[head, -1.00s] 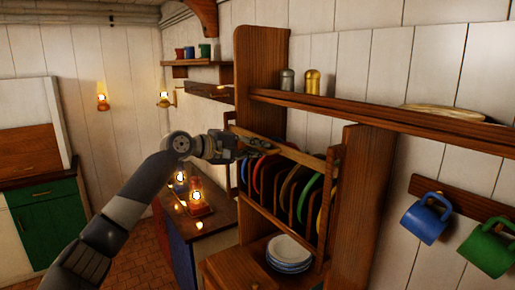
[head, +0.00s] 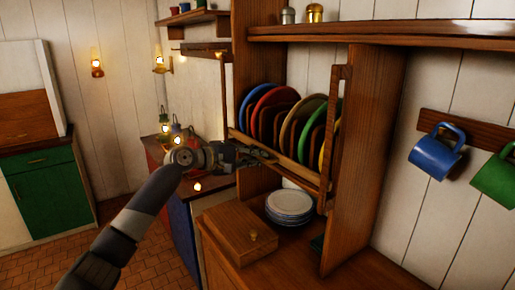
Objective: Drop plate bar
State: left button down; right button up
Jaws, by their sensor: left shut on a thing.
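The plate bar (head: 302,174) is a long wooden rail. It lies low across the front of the plate rack, below the middle of the plates. Several colored plates (head: 263,103) stand on edge behind it, with their faces now largely uncovered. My left gripper (head: 262,155) is shut on the bar toward its left part. The rack's right upright (head: 336,125) and left upright (head: 225,95) stand at the bar's two ends. Whether the bar's ends rest on anything is too small to tell. My right gripper is out of view.
A stack of white plates (head: 289,205) and a wooden box (head: 236,232) sit on the counter below the rack. Lit lamps (head: 177,133) stand on the cabinet behind my left arm. Blue (head: 436,153) and green (head: 496,180) mugs hang at right.

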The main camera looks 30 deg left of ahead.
pick_arm(q)
jog(key=shift+f, duration=0.85)
jog(key=shift+f, duration=0.1)
jog(key=c, duration=2)
grip_release()
jog(key=shift+s, duration=0.1)
jog(key=shift+o, duration=0.2)
jog(key=shift+s, duration=0.15)
jog(key=shift+a, duration=0.1)
jog(key=shift+r, duration=0.25)
jog(key=v, duration=1.2)
